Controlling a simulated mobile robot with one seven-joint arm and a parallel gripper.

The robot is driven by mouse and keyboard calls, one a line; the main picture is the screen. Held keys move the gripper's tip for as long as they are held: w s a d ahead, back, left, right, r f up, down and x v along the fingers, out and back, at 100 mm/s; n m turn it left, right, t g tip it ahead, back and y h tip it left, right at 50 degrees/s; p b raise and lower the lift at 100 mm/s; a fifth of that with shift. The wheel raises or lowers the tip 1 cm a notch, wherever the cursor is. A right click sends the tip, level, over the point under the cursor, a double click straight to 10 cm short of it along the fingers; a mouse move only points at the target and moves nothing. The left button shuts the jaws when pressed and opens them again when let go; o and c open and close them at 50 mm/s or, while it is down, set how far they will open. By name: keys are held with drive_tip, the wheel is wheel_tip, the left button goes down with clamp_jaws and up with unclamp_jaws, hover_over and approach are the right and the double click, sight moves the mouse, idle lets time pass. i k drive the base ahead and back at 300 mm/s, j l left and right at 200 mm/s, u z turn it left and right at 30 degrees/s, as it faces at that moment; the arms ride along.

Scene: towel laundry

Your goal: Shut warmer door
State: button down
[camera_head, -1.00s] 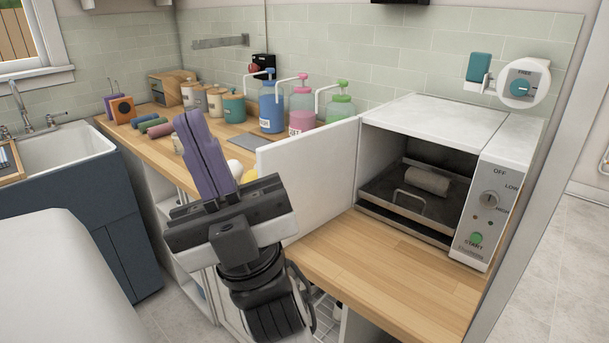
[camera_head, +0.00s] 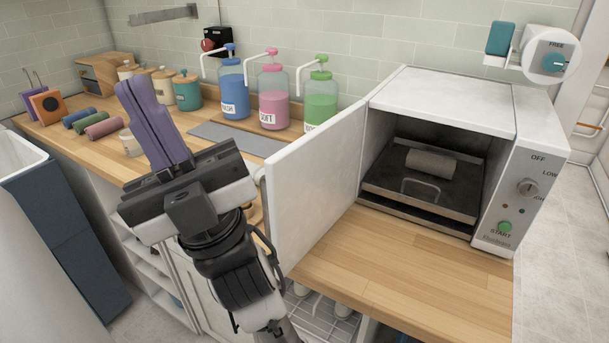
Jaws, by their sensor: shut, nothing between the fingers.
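The warmer (camera_head: 440,92) is a white box on the right of the wooden counter. Its white door (camera_head: 317,188) stands wide open, hinged at the left side of the opening and swung out toward me. Inside, a rolled grey-beige towel (camera_head: 430,163) lies on a dark tray (camera_head: 386,183) with a wire handle. My gripper (camera_head: 133,90), with purple fingers, is shut and empty. It is to the left of the door, on the door's outer side, above the counter.
Blue, pink and green pump bottles (camera_head: 273,95) stand behind the door. Rolled towels (camera_head: 100,125), canisters (camera_head: 187,90) and a wooden box (camera_head: 103,72) are at the left of the counter (camera_head: 400,262). The counter in front of the warmer is clear. The control panel (camera_head: 520,190) is at its right.

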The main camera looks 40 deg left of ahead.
sight(307, 185)
drive_tip(key=j+z, duration=0.15)
drive_tip(key=j, duration=0.85)
drive_tip(key=k+j+z, duration=0.15)
drive_tip(key=j, duration=0.8)
drive_tip(key=i, duration=0.05)
